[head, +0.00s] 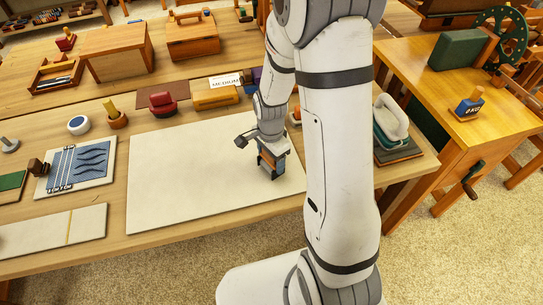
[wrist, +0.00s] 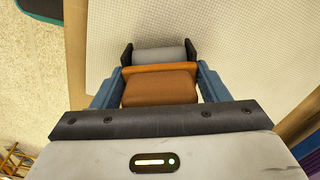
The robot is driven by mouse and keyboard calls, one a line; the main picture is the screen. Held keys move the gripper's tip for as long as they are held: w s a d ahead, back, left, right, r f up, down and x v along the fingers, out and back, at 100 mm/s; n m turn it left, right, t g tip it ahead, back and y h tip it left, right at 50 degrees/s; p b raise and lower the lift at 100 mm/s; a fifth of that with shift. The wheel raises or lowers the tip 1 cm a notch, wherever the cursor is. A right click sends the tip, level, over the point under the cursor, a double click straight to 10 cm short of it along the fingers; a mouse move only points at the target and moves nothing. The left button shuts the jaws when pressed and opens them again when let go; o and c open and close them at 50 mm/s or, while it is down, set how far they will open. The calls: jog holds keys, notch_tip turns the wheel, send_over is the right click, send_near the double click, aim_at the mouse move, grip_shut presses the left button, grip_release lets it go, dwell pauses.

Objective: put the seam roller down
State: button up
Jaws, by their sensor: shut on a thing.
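The seam roller (wrist: 160,88) has an orange-brown handle and a grey roller between dark end brackets at its far end. My gripper (head: 268,162) is shut on it, with a blue finger along each side of the handle in the wrist view. In the head view the seam roller (head: 271,167) is partly hidden below my wrist, over the right part of a large pale sheet (head: 190,175) on the wooden table. I cannot tell whether the roller touches the sheet.
An iron (head: 390,122) on a dark board stands to the right, beyond my arm. A blue patterned panel (head: 78,168) lies left. Most of the sheet is bare.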

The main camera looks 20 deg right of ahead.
jog(key=shift+f, duration=0.15)
jog(key=o, duration=0.9)
notch_tip(320, 180, up, 13)
jog(key=shift+s+f, duration=0.1)
jog(key=shift+f, duration=0.1)
jog(key=shift+s+d+r+n+t, duration=0.1)
jog(key=shift+s+r+n+t, duration=0.35)
jog(key=shift+s+r+n, duration=1.5)
jog(key=shift+s+d+r+n+t, duration=0.1)
jog(key=shift+s+r+n+t, duration=0.4)
jog(key=shift+s+r+n, duration=1.5)
jog(key=shift+s+d+r+n+t, duration=0.1)
jog(key=shift+s+r+n+t, duration=0.6)
jog(key=shift+s+n, duration=2.25)
